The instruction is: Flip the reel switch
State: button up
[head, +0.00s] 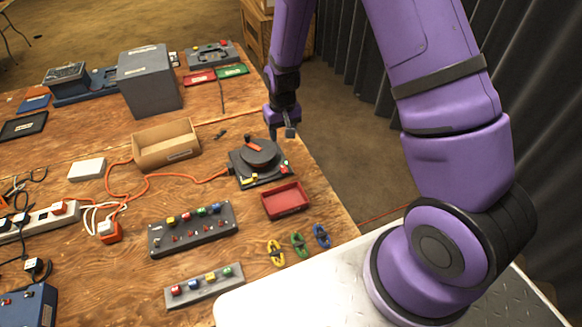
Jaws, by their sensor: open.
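The reel (258,157) is a dark round drum on a dark base at the right part of the table, with an orange piece on top. Small coloured parts, yellow (247,181), red and green, sit along the base's near edge; which one is the switch is too small to tell. My gripper (285,133) hangs above and just behind the reel, near the table's right edge. It is open and empty, apart from the reel.
An orange cable (150,178) runs left from the reel. A red tray (285,201) lies in front of it, and an open cardboard box (165,145) stands to its left. Switch panels (192,230) and coloured carabiner-like clips (298,244) lie nearer. A grey box (149,82) stands farther back.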

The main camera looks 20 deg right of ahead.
send_near(285, 172)
notch_tip(285, 172, down, 8)
jog(key=shift+w, duration=0.15)
dwell(0.4)
